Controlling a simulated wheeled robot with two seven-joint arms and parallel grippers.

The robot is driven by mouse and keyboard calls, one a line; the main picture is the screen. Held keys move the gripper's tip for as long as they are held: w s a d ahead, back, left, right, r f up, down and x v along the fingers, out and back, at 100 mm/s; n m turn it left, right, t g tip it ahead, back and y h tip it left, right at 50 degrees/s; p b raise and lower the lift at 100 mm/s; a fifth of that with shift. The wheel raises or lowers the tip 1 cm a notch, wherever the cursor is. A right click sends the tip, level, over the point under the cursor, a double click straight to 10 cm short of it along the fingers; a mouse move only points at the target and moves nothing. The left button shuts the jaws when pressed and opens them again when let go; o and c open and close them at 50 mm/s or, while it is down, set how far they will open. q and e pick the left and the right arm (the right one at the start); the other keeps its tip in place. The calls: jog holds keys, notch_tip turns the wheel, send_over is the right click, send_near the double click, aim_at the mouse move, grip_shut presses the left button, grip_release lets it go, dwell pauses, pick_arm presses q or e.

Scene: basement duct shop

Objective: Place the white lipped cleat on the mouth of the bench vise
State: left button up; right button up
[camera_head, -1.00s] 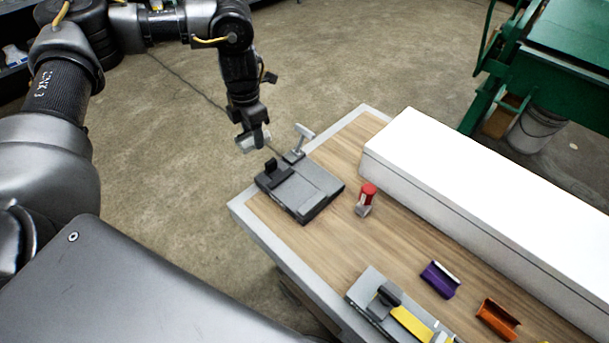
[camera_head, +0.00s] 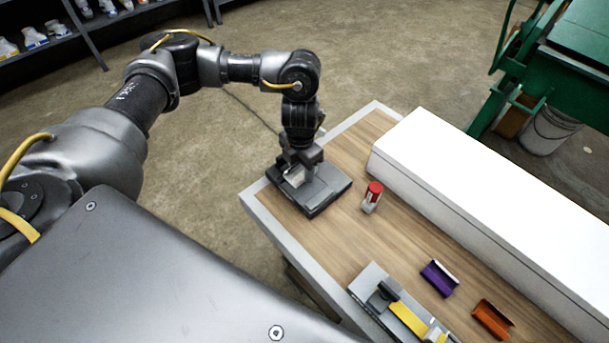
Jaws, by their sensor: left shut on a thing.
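The white lipped cleat (camera_head: 295,179) is held in my left gripper (camera_head: 299,168), which is shut on it. It is low over the dark grey vise (camera_head: 328,192) at the far left corner of the bench. The gripper and arm hide the vise's far side and part of its top. I cannot tell whether the cleat touches the vise's mouth or is just above it. My right gripper is not in view.
On the wooden bench (camera_head: 340,240) stand a red-topped item (camera_head: 373,196), a purple channel piece (camera_head: 439,279), an orange channel piece (camera_head: 492,319) and a grey fixture with a yellow strip (camera_head: 408,318). A long white box (camera_head: 480,195) fills the back edge. Green machinery (camera_head: 570,75) stands beyond.

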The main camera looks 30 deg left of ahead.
aim_at(304, 186)
pick_arm(q)
jog(key=shift+d+f, duration=0.4)
jog(key=shift+f, duration=0.05)
jog(key=shift+d+f, duration=0.2)
jog(key=shift+f, duration=1.6)
jog(key=shift+s+f, duration=0.1)
jog(key=o, duration=1)
notch_tip(304, 186, up, 12)
jog(key=shift+r, duration=0.15)
